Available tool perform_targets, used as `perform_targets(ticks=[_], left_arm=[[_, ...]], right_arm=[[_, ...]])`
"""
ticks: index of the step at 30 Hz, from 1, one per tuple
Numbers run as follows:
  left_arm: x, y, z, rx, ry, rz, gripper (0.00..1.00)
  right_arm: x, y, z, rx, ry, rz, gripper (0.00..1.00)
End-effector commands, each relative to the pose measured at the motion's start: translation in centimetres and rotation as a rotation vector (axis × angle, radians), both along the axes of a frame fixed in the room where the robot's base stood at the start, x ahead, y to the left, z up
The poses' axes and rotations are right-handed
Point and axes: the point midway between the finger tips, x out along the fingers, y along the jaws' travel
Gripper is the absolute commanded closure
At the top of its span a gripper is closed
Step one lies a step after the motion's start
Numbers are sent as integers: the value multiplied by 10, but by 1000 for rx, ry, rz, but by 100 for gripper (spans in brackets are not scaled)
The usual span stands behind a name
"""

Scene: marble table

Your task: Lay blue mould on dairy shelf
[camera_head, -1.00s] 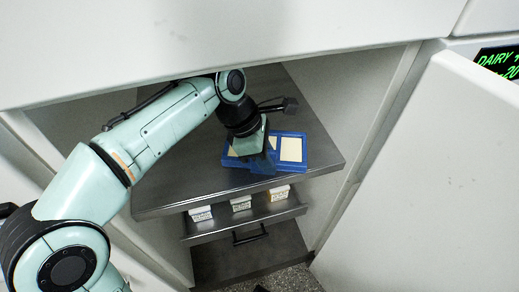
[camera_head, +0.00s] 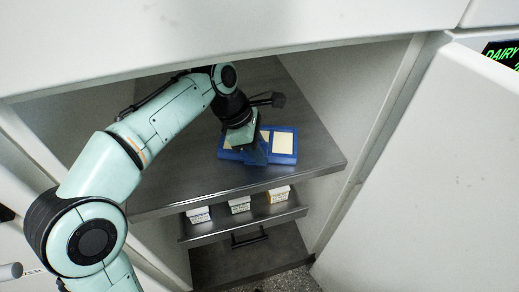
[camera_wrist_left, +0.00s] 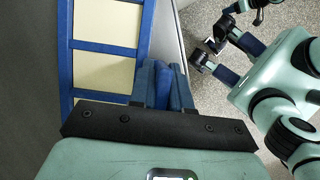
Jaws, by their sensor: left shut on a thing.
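The blue mould (camera_head: 284,159), a blue frame with cream panels, is over the upper grey metal shelf (camera_head: 185,187). My left gripper (camera_head: 255,158) is shut on the mould's near side and hides part of it. In the left wrist view the mould (camera_wrist_left: 102,47) fills the upper left, with the blue fingertips (camera_wrist_left: 162,82) at its right edge. The mould looks flat and close to the shelf; I cannot tell if it touches. My right gripper (camera_wrist_left: 207,50) shows small in the left wrist view, away from the mould; its opening is unclear.
White cabinet walls close in the sides, and an overhanging white panel (camera_head: 230,40) is above. A white door (camera_head: 430,160) stands at right, beside a green-lettered dairy sign (camera_head: 503,53). The upper shelf's left part is bare.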

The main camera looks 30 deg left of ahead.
Motion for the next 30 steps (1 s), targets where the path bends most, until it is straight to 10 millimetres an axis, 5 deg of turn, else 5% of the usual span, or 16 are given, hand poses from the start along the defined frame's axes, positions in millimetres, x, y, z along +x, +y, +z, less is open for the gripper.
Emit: perform_targets(ticks=[2,3,5,14,20,30], left_arm=[[0,0,-2,0,-2,-1,100],[0,0,-3,0,1,0,76],[0,0,-3,0,1,0,57],[0,0,-2,0,0,0,57],[-2,4,16,-1,0,0,57],[-38,74,13,-1,3,5,57]], right_arm=[[0,0,-1,0,-1,0,53],[1,0,-1,-1,-2,-1,53],[1,0,-1,-1,-2,-1,53],[0,0,0,0,-1,0,53],[-13,7,12,17,33,14,53],[-29,15,22,38,77,32,53]])
